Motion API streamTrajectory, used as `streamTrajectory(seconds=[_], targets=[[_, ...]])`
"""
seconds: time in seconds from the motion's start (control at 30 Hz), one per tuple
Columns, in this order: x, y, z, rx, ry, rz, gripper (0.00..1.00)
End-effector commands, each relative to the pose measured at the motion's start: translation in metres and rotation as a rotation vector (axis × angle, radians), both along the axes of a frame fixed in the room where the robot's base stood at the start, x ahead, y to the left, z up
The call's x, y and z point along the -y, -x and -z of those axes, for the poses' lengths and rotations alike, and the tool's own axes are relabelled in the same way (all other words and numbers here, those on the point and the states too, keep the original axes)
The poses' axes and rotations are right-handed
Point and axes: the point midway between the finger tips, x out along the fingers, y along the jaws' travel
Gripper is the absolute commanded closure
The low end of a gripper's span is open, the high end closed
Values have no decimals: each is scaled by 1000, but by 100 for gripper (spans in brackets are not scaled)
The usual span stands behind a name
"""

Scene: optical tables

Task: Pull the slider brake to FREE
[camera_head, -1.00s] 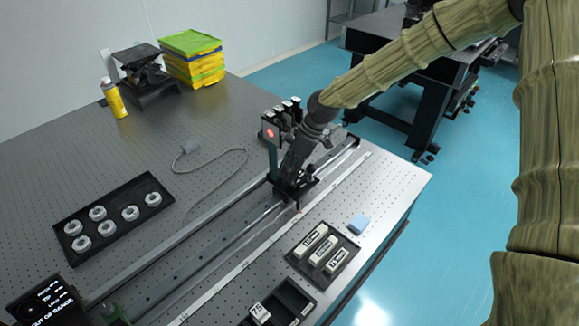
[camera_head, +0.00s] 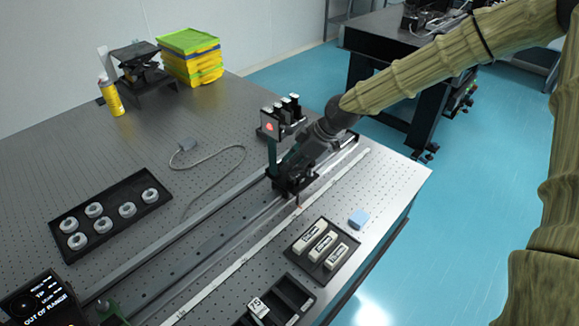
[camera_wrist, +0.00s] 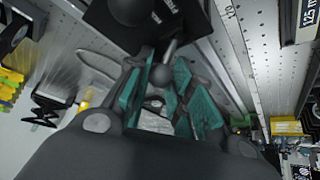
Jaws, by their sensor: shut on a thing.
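The slider (camera_head: 284,186) is a dark carriage on the long rail (camera_head: 165,258), towards its far end. A green-and-dark upright with a red spot (camera_head: 269,127) stands by it. My gripper (camera_head: 291,172) reaches down to the slider from the upper right. In the wrist view my gripper's teal pads (camera_wrist: 166,88) are shut on the brake lever (camera_wrist: 166,70), a metal stem with a rounded end. A black block (camera_wrist: 172,20) with partly hidden white lettering is just beyond. The brake's position cannot be read.
A white scale (camera_head: 235,266) runs along the rail's right side. To the left are a tray of rings (camera_head: 72,221), a loose cable (camera_head: 215,168) and a display (camera_head: 40,300).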

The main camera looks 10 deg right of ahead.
Motion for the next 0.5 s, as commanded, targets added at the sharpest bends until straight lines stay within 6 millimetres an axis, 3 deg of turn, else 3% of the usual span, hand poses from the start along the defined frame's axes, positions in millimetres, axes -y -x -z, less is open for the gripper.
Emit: streamTrajectory(seconds=[0.5], targets=[[11, 18, 3, 269, -181, 1, 100]])
